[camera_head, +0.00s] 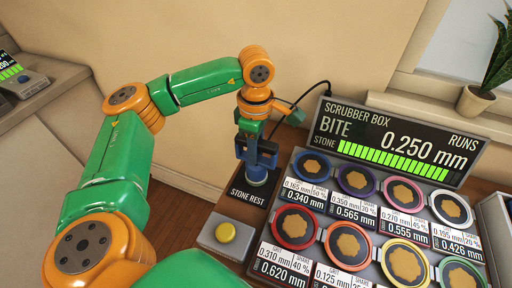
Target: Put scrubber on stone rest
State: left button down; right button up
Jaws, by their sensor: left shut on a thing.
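My left gripper (257,158) points down at the middle of the camera_head view, shut on a blue scrubber (257,176). The gripper's dark fingers hide much of the scrubber's upper part. The scrubber is roughly upright, directly over the dark stone rest (247,194), whose printed label shows in front of it. I cannot tell whether the scrubber's lower end touches the rest. My right gripper is not in view.
The scrubber box display (393,140) stands behind several round stones in coloured rings, such as a red one (295,227). A yellow button (225,232) sits in front of the rest. A black cable (309,92) arches behind the gripper. A potted plant (475,102) is at right.

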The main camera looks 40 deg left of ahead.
pick_arm(q)
jog(key=shift+f, duration=0.2)
jog(key=c, duration=0.6)
grip_release()
jog(key=shift+r, duration=0.15)
jog(key=shift+r, duration=0.45)
notch_tip(320, 180, up, 6)
notch_tip(320, 180, up, 5)
jog(key=shift+r+p, duration=0.2)
jog(key=shift+p, duration=0.65)
